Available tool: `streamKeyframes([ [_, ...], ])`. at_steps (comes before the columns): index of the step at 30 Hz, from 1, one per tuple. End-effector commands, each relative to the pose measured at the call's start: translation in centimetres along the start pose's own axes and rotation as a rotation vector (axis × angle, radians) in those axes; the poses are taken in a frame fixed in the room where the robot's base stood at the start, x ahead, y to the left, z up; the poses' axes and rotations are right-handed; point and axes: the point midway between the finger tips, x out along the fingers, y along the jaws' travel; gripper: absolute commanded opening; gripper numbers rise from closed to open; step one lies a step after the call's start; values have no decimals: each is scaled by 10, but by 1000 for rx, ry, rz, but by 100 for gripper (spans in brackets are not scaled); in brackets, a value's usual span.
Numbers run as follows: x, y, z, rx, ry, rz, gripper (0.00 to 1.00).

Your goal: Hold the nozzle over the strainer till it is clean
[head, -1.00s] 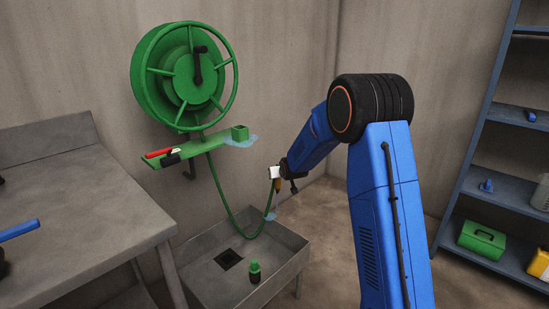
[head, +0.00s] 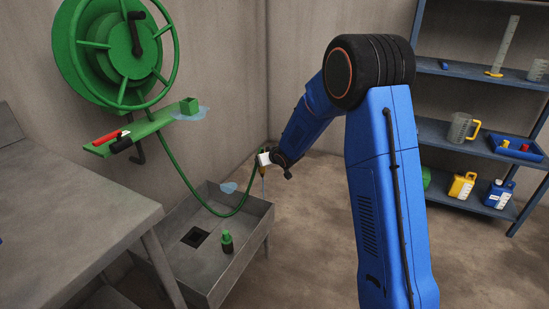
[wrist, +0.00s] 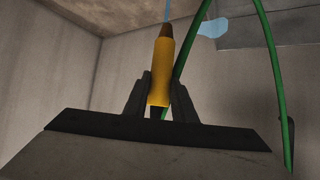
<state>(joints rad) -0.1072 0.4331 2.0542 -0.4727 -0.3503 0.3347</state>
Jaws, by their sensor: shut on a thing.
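My gripper (head: 268,161) is shut on a yellow nozzle (head: 262,171). In the wrist view the nozzle (wrist: 161,68) sits between the two fingers, its brown tip pointing away from them, with a thin pale blue stream at the tip. The green hose (head: 200,200) runs from the reel to the nozzle. In the head view the nozzle hangs above the basin's far right corner. A small green and black piece (head: 227,243) stands upright in the basin, apart from my gripper; I cannot tell whether it is the strainer. No other strainer is clear.
The grey basin (head: 262,236) has a dark square drain (head: 196,237). The green reel (head: 115,50) is on the wall above a green ledge (head: 150,124). A grey bench (head: 60,210) stands at left, blue shelves (head: 450,133) at right. Floor between basin and shelves looks clear.

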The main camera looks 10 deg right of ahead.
Motion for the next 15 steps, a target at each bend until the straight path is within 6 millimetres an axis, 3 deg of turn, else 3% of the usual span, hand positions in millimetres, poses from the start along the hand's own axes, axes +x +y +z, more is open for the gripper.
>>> streamKeyframes([
  [6, -30, -83, 2, -109, 3, -153, 0],
  [15, -80, -185, 26, -250, -4, -364, 0],
])
